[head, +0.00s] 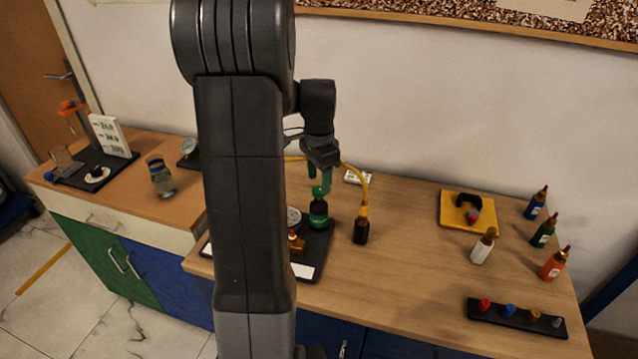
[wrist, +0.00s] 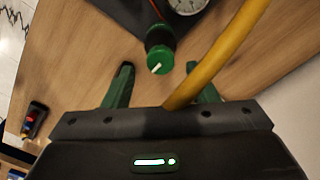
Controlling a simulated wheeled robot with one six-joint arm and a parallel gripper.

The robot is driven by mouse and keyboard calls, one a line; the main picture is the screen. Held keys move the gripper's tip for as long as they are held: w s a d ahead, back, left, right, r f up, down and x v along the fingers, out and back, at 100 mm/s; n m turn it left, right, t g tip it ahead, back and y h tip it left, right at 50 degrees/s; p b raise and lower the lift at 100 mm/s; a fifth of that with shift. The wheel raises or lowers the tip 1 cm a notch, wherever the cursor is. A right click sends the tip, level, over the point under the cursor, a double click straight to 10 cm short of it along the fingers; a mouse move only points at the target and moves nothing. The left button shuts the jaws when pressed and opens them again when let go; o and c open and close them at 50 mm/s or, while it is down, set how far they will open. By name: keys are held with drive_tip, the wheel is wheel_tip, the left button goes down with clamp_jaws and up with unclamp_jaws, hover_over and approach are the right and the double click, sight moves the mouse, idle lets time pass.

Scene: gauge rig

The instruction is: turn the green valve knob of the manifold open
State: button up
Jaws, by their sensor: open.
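The green valve knob (wrist: 159,60) with a white pointer mark shows in the wrist view, on a dark body at the manifold. In the head view the knob (head: 319,193) is at the top of a black-and-green upright part on the dark manifold base (head: 318,245). My gripper (wrist: 160,70) is open with green fingers. The knob lies at the gap between the fingertips, and I see no grip on it. In the head view my gripper (head: 321,178) is just above the knob. My arm hides the manifold's left part.
A gauge (wrist: 187,4) sits beside the knob. A yellow tray (head: 450,210), several bottles and a black knob strip (head: 515,319) stand at right. The middle tabletop is clear.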

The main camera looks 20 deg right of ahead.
sight(319, 192)
drive_tip(key=shift+f, duration=1.45)
drive_tip(key=shift+c, duration=0.4)
drive_tip(key=c, duration=0.9)
